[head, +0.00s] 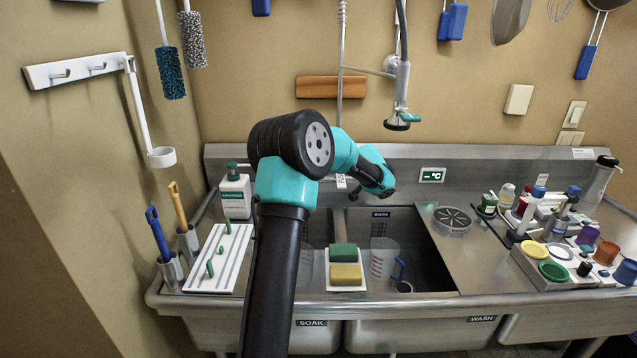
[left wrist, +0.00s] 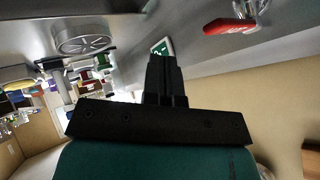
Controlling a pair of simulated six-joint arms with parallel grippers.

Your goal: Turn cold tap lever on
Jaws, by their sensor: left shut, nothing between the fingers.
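My left gripper (head: 387,191) is over the back edge of the sink (head: 432,262), in front of the steel backsplash. In the left wrist view its fingers (left wrist: 164,68) are shut together with nothing between them. A red lever (left wrist: 231,25) on a chrome fitting shows at the top right of that view, apart from the fingers. I cannot make out a cold tap lever in either view; my arm covers part of the backsplash in the head view. My right gripper is not in view.
A spray head (head: 402,121) hangs above the backsplash. A temperature display (head: 432,175) is right of my gripper. A round strainer (head: 452,221) sits on the right deck. Sponges (head: 345,275) and a clear jug (head: 383,258) are by the basins. Bottles and tubs crowd the far right.

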